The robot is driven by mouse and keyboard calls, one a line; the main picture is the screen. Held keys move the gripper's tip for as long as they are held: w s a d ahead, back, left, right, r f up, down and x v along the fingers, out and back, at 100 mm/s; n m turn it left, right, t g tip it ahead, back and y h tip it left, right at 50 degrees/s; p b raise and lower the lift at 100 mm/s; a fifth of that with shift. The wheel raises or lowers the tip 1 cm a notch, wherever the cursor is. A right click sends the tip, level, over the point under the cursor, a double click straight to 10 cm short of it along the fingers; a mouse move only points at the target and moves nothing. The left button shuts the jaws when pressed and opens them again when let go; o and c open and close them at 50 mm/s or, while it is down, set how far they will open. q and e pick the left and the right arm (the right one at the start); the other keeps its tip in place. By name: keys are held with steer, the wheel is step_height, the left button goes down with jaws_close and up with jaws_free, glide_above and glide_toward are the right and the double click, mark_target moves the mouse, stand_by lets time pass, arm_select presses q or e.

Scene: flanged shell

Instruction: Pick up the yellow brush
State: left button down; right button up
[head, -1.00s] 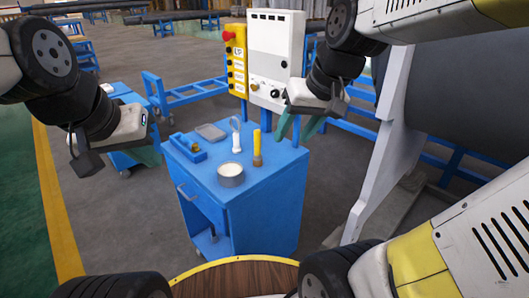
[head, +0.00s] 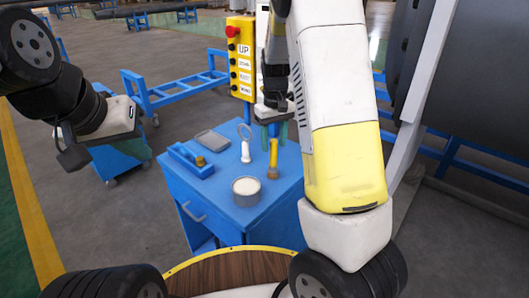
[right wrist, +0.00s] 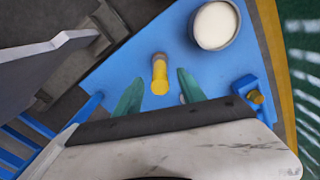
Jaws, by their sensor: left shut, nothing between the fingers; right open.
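The yellow brush (head: 273,155) stands upright on the blue cart top (head: 222,192), near the cart's right side. My right gripper (head: 277,133) is open just above and behind it in the head view, its green fingers partly hidden by my own right arm. In the right wrist view the brush (right wrist: 160,76) shows between the two spread green fingers of the right gripper (right wrist: 159,84); I cannot tell whether they touch it. My left gripper (head: 76,150) is shut and empty, off to the left of the cart.
On the cart, a round tin (head: 246,192) with pale contents stands in front of the brush. A white-handled ring tool (head: 245,150), a blue tool (head: 190,161) and a grey tray (head: 213,140) lie to its left. A yellow button box (head: 241,60) stands behind.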

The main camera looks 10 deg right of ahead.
mark_target(274, 154)
step_height(274, 154, down, 6)
steer(key=shift+r, duration=0.25)
steer(key=shift+c, duration=0.2)
jaws_close()
